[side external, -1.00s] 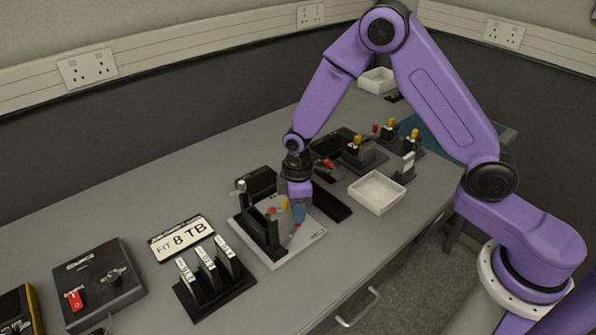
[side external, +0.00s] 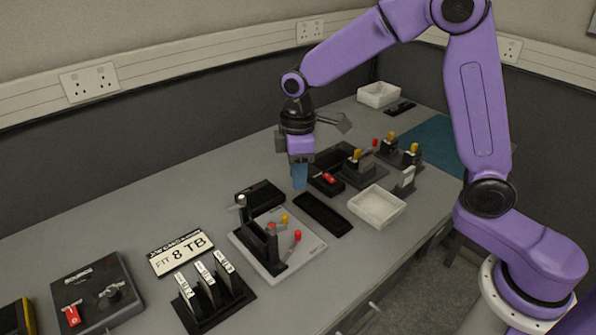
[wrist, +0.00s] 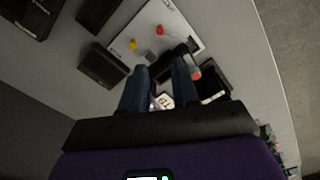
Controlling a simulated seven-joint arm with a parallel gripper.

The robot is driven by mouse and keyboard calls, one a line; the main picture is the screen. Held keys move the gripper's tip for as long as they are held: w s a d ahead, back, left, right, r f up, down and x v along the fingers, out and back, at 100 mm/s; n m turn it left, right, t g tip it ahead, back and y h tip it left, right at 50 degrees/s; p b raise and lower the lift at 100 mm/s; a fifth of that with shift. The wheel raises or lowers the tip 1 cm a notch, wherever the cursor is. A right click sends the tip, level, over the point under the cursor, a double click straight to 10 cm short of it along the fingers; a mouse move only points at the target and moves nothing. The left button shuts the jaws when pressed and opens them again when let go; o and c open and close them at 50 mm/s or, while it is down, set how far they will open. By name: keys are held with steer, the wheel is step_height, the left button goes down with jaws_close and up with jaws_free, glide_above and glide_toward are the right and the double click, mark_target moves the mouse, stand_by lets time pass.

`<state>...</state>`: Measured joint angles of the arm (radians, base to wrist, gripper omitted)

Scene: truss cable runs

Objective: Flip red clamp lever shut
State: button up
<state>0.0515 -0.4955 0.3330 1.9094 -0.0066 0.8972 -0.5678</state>
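A white board (side external: 309,250) carries a black clamp fixture (side external: 262,243). A lever with a red tip (side external: 297,236) leans up at a slant on the board's right part. A smaller red knob (side external: 271,227) and a yellow knob (side external: 284,218) sit by the fixture. In the wrist view the board (wrist: 178,14) is at the top, with red tips (wrist: 159,30) (wrist: 195,73) and a yellow knob (wrist: 132,44). My gripper (side external: 300,177) hangs above the bench behind the board, clear of the lever. In the wrist view its blue fingers (wrist: 160,65) are apart, with nothing visibly held.
A black tray (side external: 322,214) lies right of the board, and a black box (side external: 260,196) stands behind it. Black blocks with red and yellow parts (side external: 357,168) and a white bin (side external: 377,207) are further right. Slotted cards (side external: 205,288) stand at left.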

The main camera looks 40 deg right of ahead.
steer(key=shift+o, duration=1.4)
steer(key=m+g+y, duration=0.1)
steer(key=m+g, duration=0.3)
steer(key=m, duration=1)
glide_toward(297, 231)
steer(key=x, duration=0.9)
